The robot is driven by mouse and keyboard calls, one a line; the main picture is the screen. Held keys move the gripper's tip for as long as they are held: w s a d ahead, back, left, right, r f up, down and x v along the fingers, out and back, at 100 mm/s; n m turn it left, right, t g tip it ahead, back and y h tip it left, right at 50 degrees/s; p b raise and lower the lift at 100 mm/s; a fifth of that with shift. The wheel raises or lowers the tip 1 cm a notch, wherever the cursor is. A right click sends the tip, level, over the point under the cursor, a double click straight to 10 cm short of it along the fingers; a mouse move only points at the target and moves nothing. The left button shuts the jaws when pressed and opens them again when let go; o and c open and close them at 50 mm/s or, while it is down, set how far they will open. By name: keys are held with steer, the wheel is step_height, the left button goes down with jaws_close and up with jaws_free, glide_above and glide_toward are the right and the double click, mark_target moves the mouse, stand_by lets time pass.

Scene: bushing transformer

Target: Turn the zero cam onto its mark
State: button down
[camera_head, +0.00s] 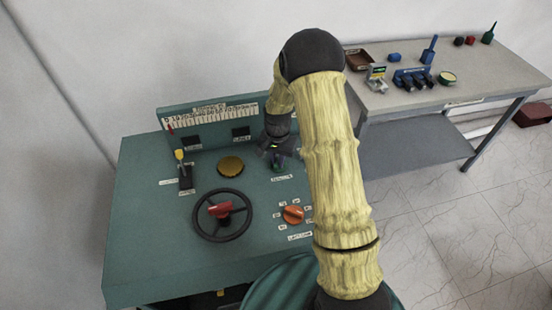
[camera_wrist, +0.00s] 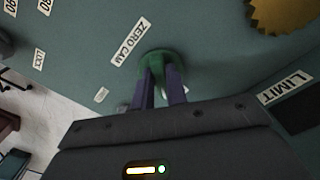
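The zero cam (camera_wrist: 157,58) is a small round green knob on the teal panel, beside its "ZERO CAM" label (camera_wrist: 130,40) in the wrist view. My gripper (camera_wrist: 160,75) reaches down to the cam, its two dark purple fingers close together with a narrow gap between them. The fingertips overlap the green knob, and I cannot tell whether they press on it. In the head view my gripper (camera_head: 277,156) is over the right part of the desk and covers most of the cam. The mark for the cam cannot be made out.
The desk (camera_head: 150,245) carries a black handwheel (camera_head: 243,230) with a red hub, an orange selector (camera_head: 293,214), a yellow-tipped lever (camera_head: 181,160) and a gold cap (camera_head: 230,166). A scale panel (camera_head: 208,114) stands behind. A grey workbench (camera_head: 480,85) with tools is at right.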

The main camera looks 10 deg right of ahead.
steer(key=shift+w+a+r, duration=0.1)
steer(key=shift+w+a, duration=0.05)
steer(key=shift+a, duration=0.15)
steer(key=shift+d, duration=0.15)
steer(key=shift+d+n+b, duration=0.2)
steer(key=shift+n+b, duration=0.1)
steer(key=shift+n, duration=3.1)
steer(key=c, duration=1.4)
jaws_free()
steer(key=shift+d, duration=0.1)
